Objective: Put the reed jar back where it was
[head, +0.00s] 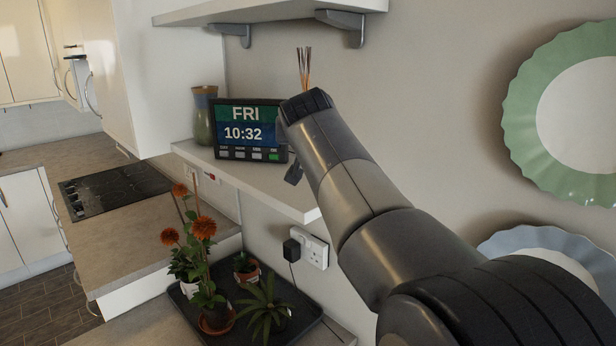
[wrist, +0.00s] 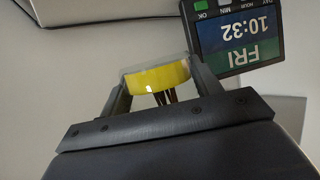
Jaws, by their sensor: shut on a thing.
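The reed jar (wrist: 158,79) shows in the wrist view as a clear vessel with a yellow band and dark reeds. My gripper (wrist: 156,68) is shut on it, with one finger on each side. In the head view only the thin brown reeds (head: 304,68) stick up above the end of my arm. The jar's body and most of my gripper are hidden behind the arm there. The jar is close to the day clock (head: 248,130), on its right in the head view. I cannot tell whether its base touches the shelf (head: 262,187).
A brown-green vase (head: 204,115) stands left of the clock. An upper shelf (head: 270,10) with brackets hangs above. Below are potted plants on a dark tray (head: 310,309) and a wall socket with a plug (head: 311,248). Scalloped plates (head: 520,110) hang on the right wall.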

